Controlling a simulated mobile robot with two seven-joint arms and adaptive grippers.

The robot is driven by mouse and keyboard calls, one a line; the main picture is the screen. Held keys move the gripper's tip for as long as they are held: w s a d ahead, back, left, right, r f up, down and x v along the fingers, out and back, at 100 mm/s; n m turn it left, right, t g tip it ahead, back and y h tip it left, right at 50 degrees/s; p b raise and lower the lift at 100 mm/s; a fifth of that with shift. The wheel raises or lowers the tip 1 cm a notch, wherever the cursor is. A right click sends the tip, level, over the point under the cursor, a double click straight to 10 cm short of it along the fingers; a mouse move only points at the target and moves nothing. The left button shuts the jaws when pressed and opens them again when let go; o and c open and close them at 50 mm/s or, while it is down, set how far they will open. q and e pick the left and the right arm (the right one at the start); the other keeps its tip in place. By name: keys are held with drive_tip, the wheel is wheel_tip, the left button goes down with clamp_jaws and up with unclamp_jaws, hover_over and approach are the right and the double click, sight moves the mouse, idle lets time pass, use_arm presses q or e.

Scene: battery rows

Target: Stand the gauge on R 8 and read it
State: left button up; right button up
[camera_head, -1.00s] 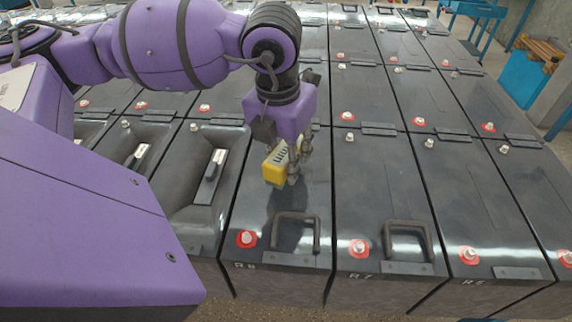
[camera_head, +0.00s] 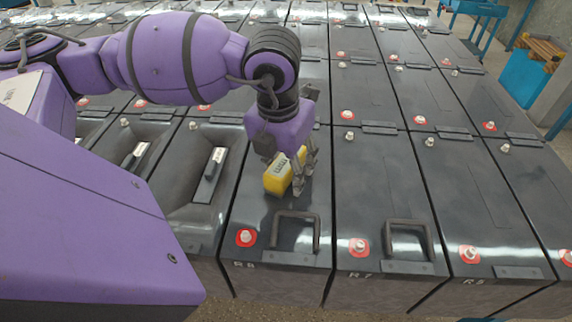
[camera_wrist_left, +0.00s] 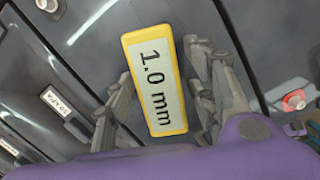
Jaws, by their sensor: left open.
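The gauge (camera_head: 278,180) is a yellow block with a pale display. In the left wrist view the gauge (camera_wrist_left: 157,88) reads "1.0 mm". It appears to rest on the dark lid of battery R 8 (camera_head: 262,215), behind that battery's black handle. My left gripper (camera_head: 300,178) is at the gauge from above. In the left wrist view its fingers lie on both sides of the gauge and are open. Whether a finger touches it, I cannot tell. The gauge's underside is hidden. My right gripper is not in view.
Battery R 7 (camera_head: 375,190) stands to the right, with its own raised handle (camera_head: 408,238). R 8 has a red-ringed terminal (camera_head: 246,238) at its front left. To the left is a battery with a recessed top and a white-labelled part (camera_head: 213,165). More battery rows fill the back.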

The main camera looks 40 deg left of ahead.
sight(281, 166)
use_arm(q)
drive_tip(key=shift+r, duration=0.6)
wheel_tip(281, 166, up, 11)
drive_tip(key=s, duration=0.1)
drive_tip(key=shift+s+d, duration=0.15)
drive_tip(key=shift+s, duration=0.25)
